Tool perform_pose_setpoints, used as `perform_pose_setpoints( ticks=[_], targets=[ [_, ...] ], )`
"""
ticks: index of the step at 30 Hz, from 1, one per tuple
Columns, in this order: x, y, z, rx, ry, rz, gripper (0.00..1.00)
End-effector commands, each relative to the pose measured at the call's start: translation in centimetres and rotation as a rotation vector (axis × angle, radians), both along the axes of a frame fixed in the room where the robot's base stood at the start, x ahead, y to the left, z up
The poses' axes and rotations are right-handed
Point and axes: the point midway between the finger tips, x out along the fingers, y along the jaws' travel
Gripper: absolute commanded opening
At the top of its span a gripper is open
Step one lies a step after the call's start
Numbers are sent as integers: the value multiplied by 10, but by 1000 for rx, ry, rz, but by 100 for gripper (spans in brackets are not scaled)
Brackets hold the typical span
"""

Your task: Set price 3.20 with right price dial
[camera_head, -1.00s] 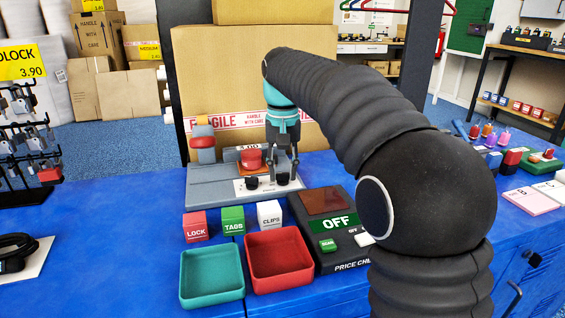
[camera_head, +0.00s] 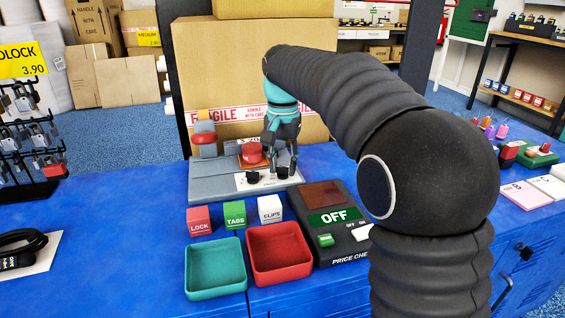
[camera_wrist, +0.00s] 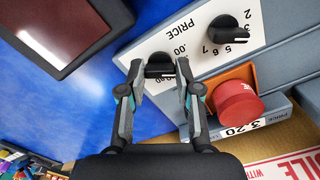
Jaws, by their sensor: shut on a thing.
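The grey price machine (camera_head: 215,185) stands on the blue bench in front of a carton. Its white panel carries two black dials. The left price dial (camera_wrist: 228,28) has whole numbers around it. The right price dial (camera_wrist: 158,64) has marks such as .00 beside it. My gripper (camera_wrist: 165,72) is shut on the right dial, one finger on each side. It shows over the machine's right side in the head view (camera_head: 281,160). The price label (camera_wrist: 242,128) reads 3.20. A red button (camera_wrist: 238,102) sits on an orange plate beside the label.
In front stand red, green and white blocks (camera_head: 270,209), a teal tray (camera_head: 215,290) and a red tray (camera_head: 278,277). A dark price checker (camera_head: 335,253) showing OFF is right of them. A large carton (camera_head: 225,60) rises close behind the machine.

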Motion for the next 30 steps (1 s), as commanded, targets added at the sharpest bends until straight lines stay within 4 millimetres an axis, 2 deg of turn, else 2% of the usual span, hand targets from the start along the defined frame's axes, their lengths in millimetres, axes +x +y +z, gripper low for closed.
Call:
perform_pose_setpoints(
  ticks=[2, 3, 5, 17, 20, 30],
  targets=[
    [1, 0, 0, 0, -2, 0, 0],
    [1, 0, 0, 0, -2, 0, 43],
    [1, 0, 0, 0, -1, 1, 58],
    [1, 0, 5, 1, -1, 1, 58],
    [1, 0, 16, 0, -3, 1, 58],
    [2, 1, 81, 1, -4, 1, 58]
  ],
)
